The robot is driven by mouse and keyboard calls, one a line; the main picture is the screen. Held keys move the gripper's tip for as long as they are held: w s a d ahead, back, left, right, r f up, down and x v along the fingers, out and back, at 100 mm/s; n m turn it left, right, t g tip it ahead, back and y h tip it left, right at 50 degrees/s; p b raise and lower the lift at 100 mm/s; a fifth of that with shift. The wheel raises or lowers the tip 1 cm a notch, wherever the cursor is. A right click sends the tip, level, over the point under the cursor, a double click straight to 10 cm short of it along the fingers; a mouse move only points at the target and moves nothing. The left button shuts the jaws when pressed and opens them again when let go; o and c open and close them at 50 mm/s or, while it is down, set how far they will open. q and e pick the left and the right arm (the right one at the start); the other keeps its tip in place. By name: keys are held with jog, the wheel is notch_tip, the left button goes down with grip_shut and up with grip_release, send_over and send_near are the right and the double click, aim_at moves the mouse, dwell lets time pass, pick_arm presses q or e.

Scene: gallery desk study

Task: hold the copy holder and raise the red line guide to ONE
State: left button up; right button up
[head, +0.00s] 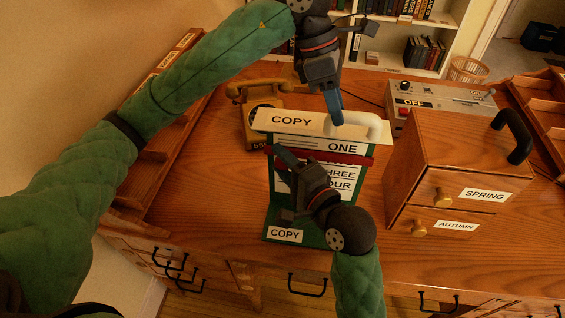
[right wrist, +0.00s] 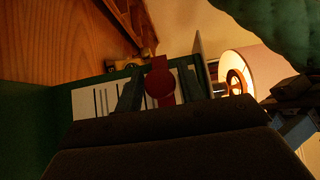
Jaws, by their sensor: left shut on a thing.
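The green copy holder (head: 270,220) stands on the desk, with a cream COPY strip on top and a page reading ONE, THREE and a partly hidden FOUR. The red line guide (head: 345,159) crosses the page just below ONE. My right gripper (head: 279,157) is at the guide's left part, hiding some of the page. In the right wrist view its open fingers lie either side of the guide's round red knob (right wrist: 160,84); I cannot tell whether they touch it.
A wooden drawer box (head: 445,150) labelled SPRING and AUTUMN stands close on the right. A yellow telephone (head: 255,108) is behind left, and a grey device (head: 440,98) marked OFF is behind right. A lit lamp (right wrist: 240,70) shows in the right wrist view.

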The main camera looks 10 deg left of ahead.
jog(key=shift+o, duration=0.9)
jog(key=shift+f, duration=0.1)
jog(key=f, duration=1.2)
jog(key=shift+s+d+f, duration=0.2)
jog(key=shift+s+f, duration=0.05)
jog(key=shift+s, duration=0.15)
jog(key=v, duration=1.1)
jog(key=shift+s, duration=0.4)
jog(key=s+a+f+n+g, duration=0.1)
jog(key=s+a+f+n, duration=0.2)
jog(key=s+a+n, duration=0.5)
notch_tip(320, 180, down, 8)
jog(key=s+d+n+g+h, duration=0.1)
jog(key=s+n+g, duration=0.1)
jog(key=s+g, duration=0.1)
jog(key=shift+d+r, duration=0.15)
jog(key=shift+d, duration=0.1)
jog(key=shift+w, duration=0.1)
